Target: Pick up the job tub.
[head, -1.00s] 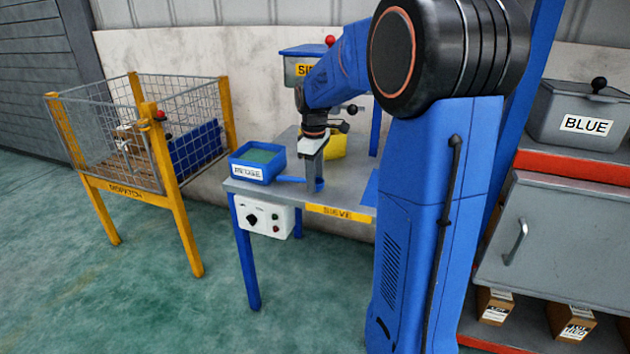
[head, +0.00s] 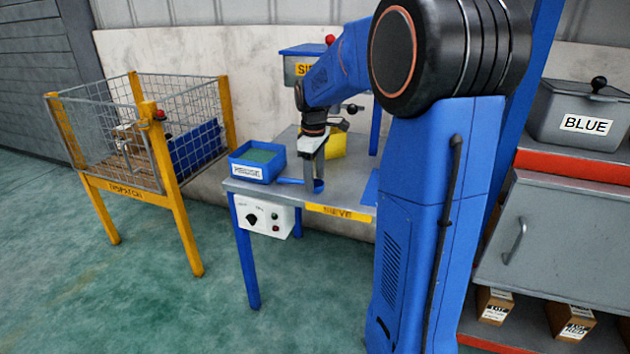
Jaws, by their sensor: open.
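My gripper (head: 315,177) points down over the grey table marked SIEVE (head: 262,191). Its jaws are open, at a small blue round cup (head: 319,187) with a flat blue strip running left from it. I cannot tell whether the fingers touch the cup. A yellow tub-like container (head: 337,146) stands on the table behind my gripper, partly hidden by it. An open blue bin (head: 250,172) with green contents and a white label sits at the table's left edge. No label reading job tub is legible, so I cannot tell which container it is.
A yellow-framed mesh cage (head: 125,189) stands at the left. A white control box (head: 265,217) hangs under the table's front edge. A grey lidded box marked BLUE (head: 575,115) sits on the right cabinet. The floor (head: 130,300) at front left is clear.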

